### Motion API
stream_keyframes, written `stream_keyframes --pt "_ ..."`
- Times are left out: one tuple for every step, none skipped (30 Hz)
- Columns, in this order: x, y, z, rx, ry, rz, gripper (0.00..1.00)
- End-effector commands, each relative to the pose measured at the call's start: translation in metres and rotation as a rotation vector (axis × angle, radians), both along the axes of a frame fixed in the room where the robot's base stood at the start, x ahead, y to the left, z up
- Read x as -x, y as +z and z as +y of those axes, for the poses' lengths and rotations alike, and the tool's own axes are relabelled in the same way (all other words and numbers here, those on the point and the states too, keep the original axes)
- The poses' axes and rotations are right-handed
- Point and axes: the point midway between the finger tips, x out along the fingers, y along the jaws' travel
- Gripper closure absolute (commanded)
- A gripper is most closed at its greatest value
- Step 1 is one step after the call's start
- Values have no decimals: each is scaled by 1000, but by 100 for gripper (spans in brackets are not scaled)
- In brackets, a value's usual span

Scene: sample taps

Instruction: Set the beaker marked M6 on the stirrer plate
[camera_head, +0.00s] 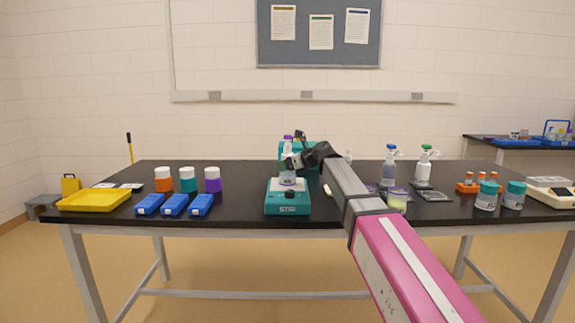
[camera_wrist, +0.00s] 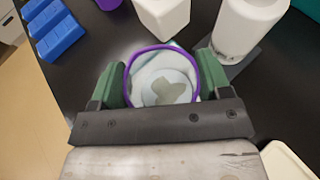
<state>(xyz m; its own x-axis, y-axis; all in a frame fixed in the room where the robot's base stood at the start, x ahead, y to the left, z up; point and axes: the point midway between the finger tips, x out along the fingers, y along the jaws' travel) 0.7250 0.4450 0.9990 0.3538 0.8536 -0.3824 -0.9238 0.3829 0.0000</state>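The teal stirrer plate (camera_head: 287,208) stands near the front middle of the black bench. My gripper (camera_head: 290,163) is above it. In the wrist view, a clear beaker with a purple rim (camera_wrist: 163,48) sits between the two green fingers of my gripper (camera_wrist: 160,84). The fingers are against its sides. In the head view this beaker (camera_head: 287,178) shows small and pale just above the stirrer's top; I cannot tell whether it touches the plate. I cannot read its mark. Two other purple-rimmed beakers, one with yellowish contents (camera_head: 397,202) and one behind it (camera_head: 372,187), stand right of the stirrer.
Blue boxes (camera_head: 174,205), capped jars (camera_head: 188,181) and a yellow tray (camera_head: 95,200) stand to the left. Spray bottles (camera_head: 389,170), an orange rack (camera_head: 467,187) and teal-lidded jars (camera_head: 487,198) stand to the right.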

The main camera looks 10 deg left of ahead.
Motion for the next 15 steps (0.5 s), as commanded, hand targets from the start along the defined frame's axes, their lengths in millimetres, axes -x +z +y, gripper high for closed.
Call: stream_keyframes --pt "0 0 0 0 0 0 12" --pt "0 0 0 0 0 0 6" --pt "0 0 0 0 0 0 6" --pt "0 0 0 0 0 0 6" --pt "0 0 0 1 0 0 6" --pt "0 0 0 1 0 0 6" --pt "0 0 0 1 0 0 6" --pt "0 0 0 1 0 0 6" --pt "0 0 0 1 0 0 6" --pt "0 1 0 0 0 0 6" --pt "0 1 0 0 0 0 6" --pt "0 3 0 0 0 0 6" --pt "1 4 -1 0 0 0 6" --pt "2 5 -4 0 -1 0 6" --pt "4 6 -8 0 -1 0 6"
